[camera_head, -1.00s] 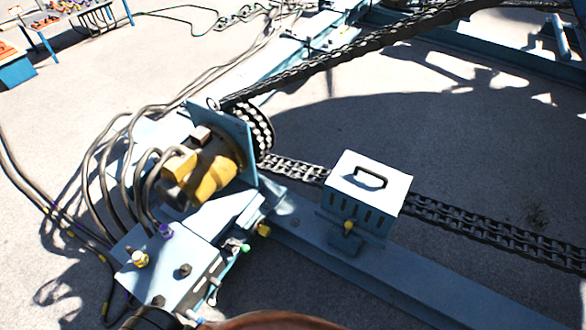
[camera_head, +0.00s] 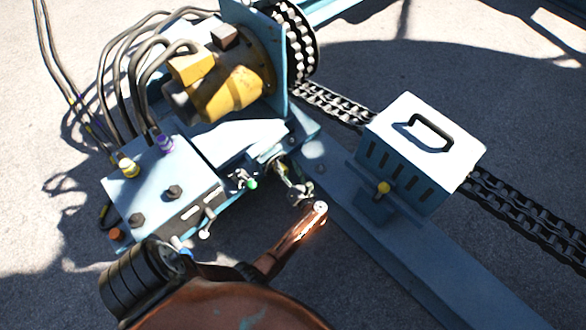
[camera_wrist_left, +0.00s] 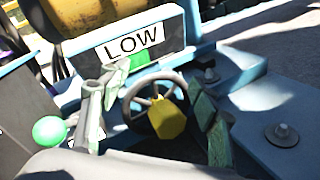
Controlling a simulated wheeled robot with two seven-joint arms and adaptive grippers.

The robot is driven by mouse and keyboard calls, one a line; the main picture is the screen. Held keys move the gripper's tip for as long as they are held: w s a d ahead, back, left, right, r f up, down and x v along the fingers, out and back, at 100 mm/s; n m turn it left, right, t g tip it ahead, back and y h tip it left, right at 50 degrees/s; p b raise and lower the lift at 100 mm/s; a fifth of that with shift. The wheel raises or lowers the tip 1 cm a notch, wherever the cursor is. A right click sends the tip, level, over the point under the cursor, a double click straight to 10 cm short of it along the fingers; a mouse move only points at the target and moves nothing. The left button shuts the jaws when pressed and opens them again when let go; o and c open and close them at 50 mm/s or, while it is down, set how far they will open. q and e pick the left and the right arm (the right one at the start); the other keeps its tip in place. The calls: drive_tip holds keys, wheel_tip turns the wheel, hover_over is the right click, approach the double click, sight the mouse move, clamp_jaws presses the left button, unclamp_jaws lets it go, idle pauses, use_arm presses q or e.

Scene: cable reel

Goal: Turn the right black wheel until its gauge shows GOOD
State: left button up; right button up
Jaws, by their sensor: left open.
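The black wheel (camera_wrist_left: 138,92) shows in the left wrist view, with a yellow knob (camera_wrist_left: 168,120) in front of it. Above it, a white gauge plate (camera_wrist_left: 133,42) reads LOW. My left gripper (camera_wrist_left: 153,90) is open, with one finger on each side of the wheel. I cannot tell whether the fingers touch the rim. In the head view my left gripper (camera_head: 290,182) is small, beside the blue machine, and hides the wheel there. My right gripper is not in view.
A green ball knob (camera_wrist_left: 50,131) sits left of the fingers. The blue control box (camera_head: 165,190) with bolts and hoses is left of my gripper. A pale box (camera_head: 440,125) with a black handle stands on the blue beam (camera_head: 420,270) to the right.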

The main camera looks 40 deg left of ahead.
sight(285, 171)
use_arm(q)
drive_tip(key=f+n+g+b, duration=0.1)
drive_tip(key=n+g, duration=0.1)
drive_tip(key=n, duration=0.1)
drive_tip(key=d+f+n+g+h+b, duration=0.1)
drive_tip(key=f+n+g, duration=0.1)
drive_tip(key=n, duration=0.1)
drive_tip(key=d+f+n+g+b, duration=0.1)
drive_tip(key=n, duration=0.2)
drive_tip(key=shift+d+f+g+h+b, duration=0.2)
drive_tip(key=shift+f+g+h+b, duration=0.1)
drive_tip(key=shift+f+g, duration=0.1)
drive_tip(key=shift+d+n, duration=0.25)
drive_tip(key=shift+n, duration=0.25)
drive_tip(key=shift+a+f+h, duration=0.1)
drive_tip(key=shift+h, duration=0.2)
drive_tip(key=b+x, duration=0.2)
drive_tip(key=x, duration=0.4)
drive_tip(key=shift+s, duration=0.15)
drive_tip(key=shift+a+f+b, duration=0.15)
drive_tip(key=shift+a+b, duration=0.15)
drive_tip(key=shift+a, duration=0.3)
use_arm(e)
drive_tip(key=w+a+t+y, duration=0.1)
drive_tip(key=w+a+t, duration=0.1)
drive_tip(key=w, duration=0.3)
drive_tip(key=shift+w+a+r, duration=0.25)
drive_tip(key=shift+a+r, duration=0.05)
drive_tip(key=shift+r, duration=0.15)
